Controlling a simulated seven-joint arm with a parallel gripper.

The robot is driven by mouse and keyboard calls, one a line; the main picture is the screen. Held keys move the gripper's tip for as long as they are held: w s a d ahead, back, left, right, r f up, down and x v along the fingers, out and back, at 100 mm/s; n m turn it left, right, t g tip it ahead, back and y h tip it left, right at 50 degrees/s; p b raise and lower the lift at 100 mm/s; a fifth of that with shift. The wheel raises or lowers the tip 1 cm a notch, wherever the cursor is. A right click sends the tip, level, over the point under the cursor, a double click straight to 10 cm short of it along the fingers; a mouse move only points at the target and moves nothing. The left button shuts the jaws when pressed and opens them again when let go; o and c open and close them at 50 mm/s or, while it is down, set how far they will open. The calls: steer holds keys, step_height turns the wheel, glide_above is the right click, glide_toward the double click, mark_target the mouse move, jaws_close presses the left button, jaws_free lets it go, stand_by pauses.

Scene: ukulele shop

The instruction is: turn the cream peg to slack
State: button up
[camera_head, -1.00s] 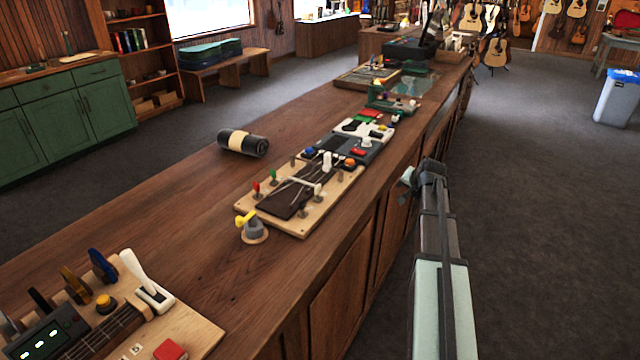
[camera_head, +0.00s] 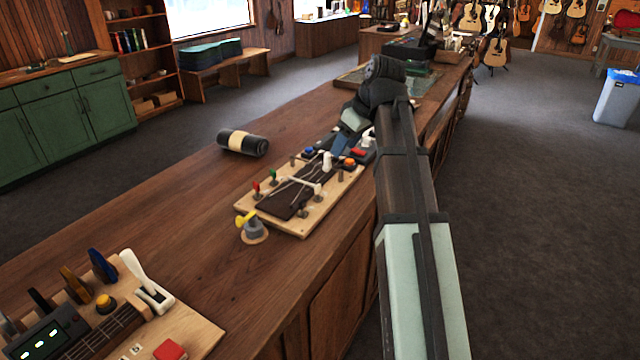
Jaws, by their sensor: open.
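A wooden board (camera_head: 243,208) with a dark headstock piece (camera_head: 285,203) lies on the counter, carrying several pegs and strings. Its pegs include a red one (camera_head: 256,187), a green one (camera_head: 273,176) and two pale ones: a cream-white one (camera_head: 318,189) near the right edge and a taller white one (camera_head: 327,161) at the far end. I cannot tell for sure which is the cream peg. My gripper (camera_head: 338,147) hangs above the board's far end, close behind the taller white one, seemingly apart from it. It is open and looks empty; its fingertips are small and partly hidden.
A dark roll with a cream band (camera_head: 242,143) lies to the left. Another board with a white lever (camera_head: 146,277) is at the lower left. The wooden counter (camera_head: 190,200) is bare between them.

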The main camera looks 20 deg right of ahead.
mark_target(319, 185)
steer(key=shift+n+g, duration=0.4)
steer(key=shift+n, duration=0.5)
steer(key=a+f, duration=0.2)
steer(key=f, duration=0.2)
steer(key=w+a+f, duration=0.1)
steer(key=a+f, duration=0.1)
steer(key=f, duration=0.2)
steer(key=a+f, duration=0.2)
steer(key=f, duration=0.2)
steer(key=shift+w+a, duration=0.15)
steer(key=shift+w, duration=0.1)
steer(key=shift+c, duration=0.2)
jaws_close()
